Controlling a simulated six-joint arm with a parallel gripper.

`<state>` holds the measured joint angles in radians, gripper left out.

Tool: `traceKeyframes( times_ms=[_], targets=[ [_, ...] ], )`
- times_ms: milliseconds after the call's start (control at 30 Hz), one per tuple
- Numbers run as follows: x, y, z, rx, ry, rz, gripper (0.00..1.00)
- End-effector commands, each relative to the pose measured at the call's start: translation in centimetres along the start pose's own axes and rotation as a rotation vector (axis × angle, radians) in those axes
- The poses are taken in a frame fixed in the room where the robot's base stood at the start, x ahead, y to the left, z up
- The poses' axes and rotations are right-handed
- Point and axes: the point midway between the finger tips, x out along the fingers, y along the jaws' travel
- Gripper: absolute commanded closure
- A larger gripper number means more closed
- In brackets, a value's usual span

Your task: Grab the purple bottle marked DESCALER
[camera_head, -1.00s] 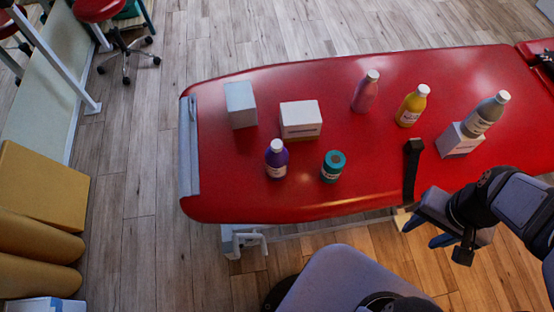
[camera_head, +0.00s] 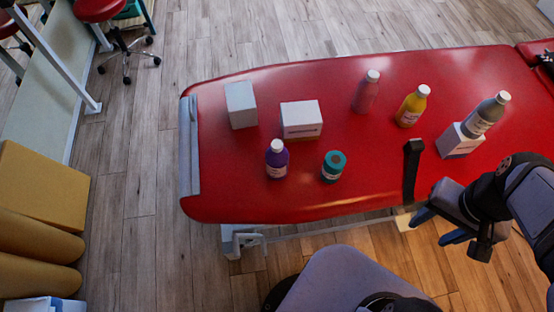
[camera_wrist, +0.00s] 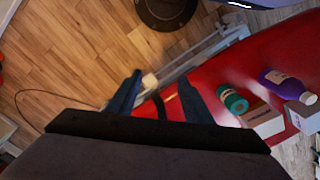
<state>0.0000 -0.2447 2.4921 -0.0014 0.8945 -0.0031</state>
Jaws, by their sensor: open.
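The purple bottle (camera_head: 277,160) with a white cap and a pale label stands upright on the red treatment table, left of the teal container. Its label is too small to read. It also shows in the wrist view (camera_wrist: 284,84), at the right side. My gripper (camera_head: 438,227) is open and empty near the table's front edge, far to the right of the bottle. In the wrist view its two blue fingers (camera_wrist: 158,98) are spread apart, with floor and the table edge beyond them.
A teal container (camera_head: 333,167) stands just right of the purple bottle. White boxes (camera_head: 301,120) (camera_head: 241,105) stand behind it. Pink (camera_head: 366,92), yellow (camera_head: 411,106) and grey (camera_head: 486,115) bottles are farther right. A black strap (camera_head: 412,170) lies across the red table (camera_head: 230,195).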

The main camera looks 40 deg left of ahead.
Motion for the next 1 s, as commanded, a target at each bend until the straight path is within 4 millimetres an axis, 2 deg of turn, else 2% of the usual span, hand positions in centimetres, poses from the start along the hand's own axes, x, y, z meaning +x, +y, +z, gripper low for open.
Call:
traceKeyframes(
  times_ms=[33, 67, 367, 533, 667, 767, 867, 967, 1000],
  targets=[
    [-1.1, 0.0, -0.1, 0.0, 0.008, 0.0, 0.54],
    [-1.1, -0.1, 0.0, -0.017, -0.002, 0.006, 0.54],
    [1.0, -0.4, 0.5, -0.395, -0.126, 0.176, 0.54],
    [1.9, -0.8, -0.4, -0.728, -0.211, 0.35, 0.54],
    [2.2, -1.8, -2.3, -1.046, -0.274, 0.547, 0.54],
    [2.1, -3.6, -4.3, -1.283, -0.303, 0.717, 0.54],
    [1.8, -6.5, -6.3, -1.507, -0.316, 0.904, 0.54],
    [1.3, -10.7, -7.9, -1.716, -0.303, 1.109, 0.54],
    [1.1, -12.6, -8.4, -1.793, -0.292, 1.195, 0.54]
  ],
)
